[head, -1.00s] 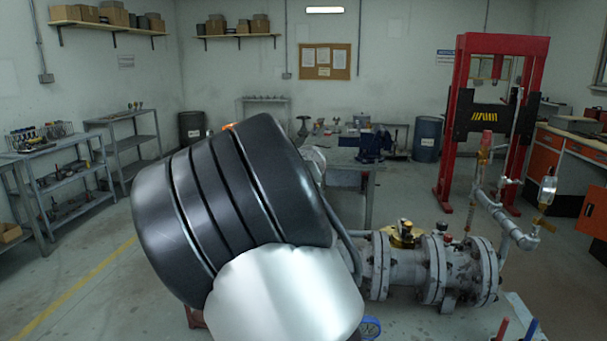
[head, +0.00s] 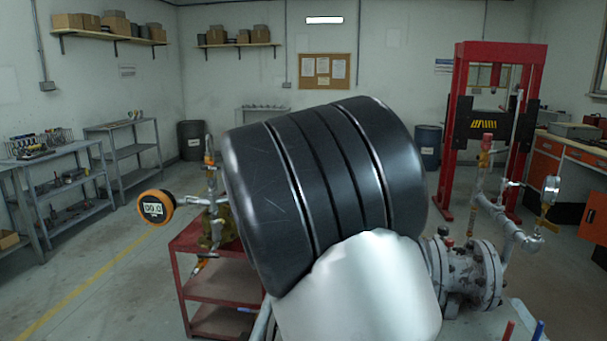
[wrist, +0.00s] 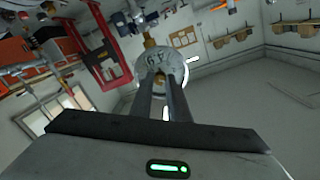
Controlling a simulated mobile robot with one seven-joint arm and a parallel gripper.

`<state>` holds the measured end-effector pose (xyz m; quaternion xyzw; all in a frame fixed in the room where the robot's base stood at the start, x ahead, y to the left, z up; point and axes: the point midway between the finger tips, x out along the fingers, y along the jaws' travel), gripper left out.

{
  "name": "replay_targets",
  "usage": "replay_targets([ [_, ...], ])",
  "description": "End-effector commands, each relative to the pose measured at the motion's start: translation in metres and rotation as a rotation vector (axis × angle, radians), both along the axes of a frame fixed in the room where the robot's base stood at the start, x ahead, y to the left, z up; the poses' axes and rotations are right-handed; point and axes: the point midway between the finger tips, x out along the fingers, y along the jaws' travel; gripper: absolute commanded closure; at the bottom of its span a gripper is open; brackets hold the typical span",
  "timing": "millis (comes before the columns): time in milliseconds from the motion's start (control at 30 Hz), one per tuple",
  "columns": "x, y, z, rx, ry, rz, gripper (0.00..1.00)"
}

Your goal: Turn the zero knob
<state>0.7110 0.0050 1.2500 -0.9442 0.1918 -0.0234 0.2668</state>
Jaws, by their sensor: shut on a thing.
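In the wrist view, a round grey dial-like piece (wrist: 153,61) with dark marks stands in front of my gripper, with a brass stem above it. My gripper (wrist: 164,86) reaches to the dial's lower middle. Its two fingers are close together, shut on a small tan part there, which I take for the zero knob (wrist: 160,75); the fingers hide most of it. In the head view my own arm fills the middle and hides my gripper and the knob.
An orange digital gauge (head: 155,207) sits beside a red cart (head: 215,285). Flanged grey pipework (head: 470,272) and another gauge (head: 550,188) stand at the right, before a red press frame (head: 463,130).

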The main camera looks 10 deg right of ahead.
Motion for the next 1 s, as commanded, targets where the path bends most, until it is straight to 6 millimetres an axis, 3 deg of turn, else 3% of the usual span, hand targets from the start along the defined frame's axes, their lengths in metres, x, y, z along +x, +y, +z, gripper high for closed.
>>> replay_targets([
  [333,0.000,0.000,-0.001,0.003,0.001,0.000,1.00],
  [367,0.000,0.000,-0.001,0.003,0.001,0.000,0.81],
  [467,0.000,0.000,-0.001,0.002,0.002,0.000,0.66],
  [800,-0.002,0.001,0.000,0.002,0.001,0.001,0.66],
  [1000,-0.028,0.012,0.002,0.005,0.001,0.004,0.66],
])
